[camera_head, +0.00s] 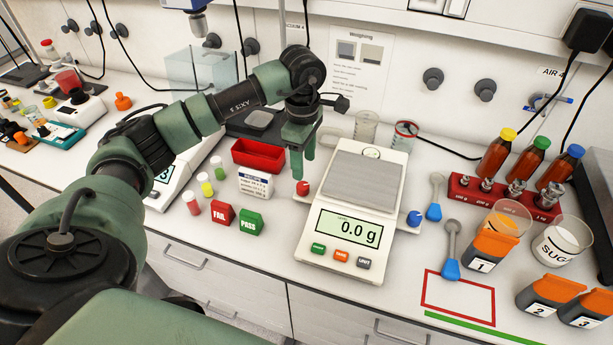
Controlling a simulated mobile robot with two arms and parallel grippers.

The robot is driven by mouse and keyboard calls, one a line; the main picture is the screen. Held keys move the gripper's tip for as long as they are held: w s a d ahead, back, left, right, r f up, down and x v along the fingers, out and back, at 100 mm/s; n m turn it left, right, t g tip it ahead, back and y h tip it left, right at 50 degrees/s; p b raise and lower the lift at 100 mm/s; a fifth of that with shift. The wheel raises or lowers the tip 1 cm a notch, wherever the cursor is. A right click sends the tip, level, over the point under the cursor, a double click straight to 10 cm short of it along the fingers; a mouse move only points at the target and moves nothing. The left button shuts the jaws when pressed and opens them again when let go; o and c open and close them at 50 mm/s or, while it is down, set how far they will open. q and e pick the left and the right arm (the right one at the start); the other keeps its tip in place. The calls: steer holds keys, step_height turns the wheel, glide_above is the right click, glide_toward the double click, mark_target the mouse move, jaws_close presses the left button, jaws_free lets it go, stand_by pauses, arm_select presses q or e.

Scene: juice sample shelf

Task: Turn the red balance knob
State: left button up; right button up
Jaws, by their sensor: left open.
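The red balance knob (303,188) sticks out from the left side of the white balance (310,240), low beside its metal weighing plate. The balance display reads 0.0 g. My left arm reaches in from the left, and my left gripper (296,172) points down just above and slightly left of the red knob. Its green fingers are open. Whether they touch the knob I cannot tell. A blue knob (414,218) sits on the balance's right side. My right gripper does not show.
Left of the knob stand a red FAIL block (222,214), a green PASS block (251,222), a small white label box (256,184) and a red tray (258,154). Blue-ended spoons (451,268) and a red weight rack (463,188) are to the right.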

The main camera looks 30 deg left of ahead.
mark_target(303, 185)
arm_select(q)
steer(key=shift+s+a+f, duration=0.1)
steer(key=shift+a+f, duration=0.1)
steer(key=shift+a, duration=0.05)
step_height(303, 185, down, 6)
steer(key=shift+d+f+p, duration=0.1)
steer(key=shift+p, duration=1.1)
steer(key=shift+f, duration=0.5)
steer(key=shift+c, duration=0.3)
jaws_close()
